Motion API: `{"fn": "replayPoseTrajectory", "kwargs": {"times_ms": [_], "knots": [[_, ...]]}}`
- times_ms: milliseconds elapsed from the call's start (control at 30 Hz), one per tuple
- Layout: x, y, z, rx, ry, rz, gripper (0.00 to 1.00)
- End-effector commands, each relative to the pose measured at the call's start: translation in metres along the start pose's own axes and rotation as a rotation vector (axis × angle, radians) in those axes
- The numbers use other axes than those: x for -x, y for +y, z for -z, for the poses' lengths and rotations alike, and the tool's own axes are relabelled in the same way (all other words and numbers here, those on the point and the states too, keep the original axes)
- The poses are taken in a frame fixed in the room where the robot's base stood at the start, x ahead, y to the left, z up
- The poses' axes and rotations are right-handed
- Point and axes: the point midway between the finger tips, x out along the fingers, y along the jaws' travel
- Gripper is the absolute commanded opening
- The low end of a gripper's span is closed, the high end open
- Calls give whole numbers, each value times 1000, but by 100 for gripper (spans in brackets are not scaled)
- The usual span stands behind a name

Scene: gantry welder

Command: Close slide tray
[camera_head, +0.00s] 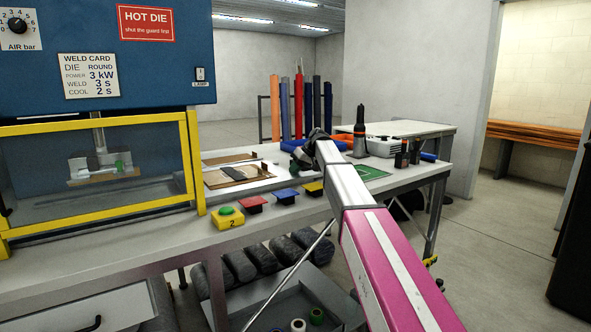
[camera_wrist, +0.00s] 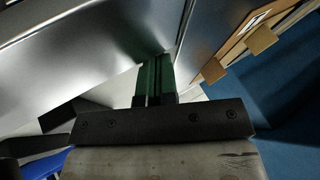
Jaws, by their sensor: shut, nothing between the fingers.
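The slide tray (camera_head: 213,180) is a pale flat plate on the bench, drawn out to the right of the yellow-framed machine guard. Brown wooden pieces (camera_head: 228,159) and a dark strip (camera_head: 233,173) lie on it. My gripper (camera_head: 312,148) is at the right of the tray, above the bench; its tips are hard to make out in the head view. In the wrist view my gripper (camera_wrist: 155,62) has its green fingers together, with nothing between them. The tips are close to a smooth grey metal surface (camera_wrist: 90,60); I cannot tell whether they touch.
The machine guard (camera_head: 192,165) stands at the left. A green button on a yellow box (camera_head: 228,216) and red, blue and yellow blocks line the bench front. A black-and-orange bottle (camera_head: 360,132) and dark upright tools (camera_head: 408,153) stand to the right.

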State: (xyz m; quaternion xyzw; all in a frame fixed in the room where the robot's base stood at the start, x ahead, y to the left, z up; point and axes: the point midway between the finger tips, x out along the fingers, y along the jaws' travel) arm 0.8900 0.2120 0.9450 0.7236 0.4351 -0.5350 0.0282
Motion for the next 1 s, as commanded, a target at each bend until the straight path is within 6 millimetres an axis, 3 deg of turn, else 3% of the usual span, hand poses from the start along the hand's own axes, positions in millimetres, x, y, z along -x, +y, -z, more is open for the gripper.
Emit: {"fn": "replayPoseTrajectory", "kwargs": {"times_ms": [267,467,1000], "knots": [[-2,-5,0,1,0,1,0],[-15,-30,-2,3,-2,2,0],[-82,-156,-2,4,-2,3,0]]}}
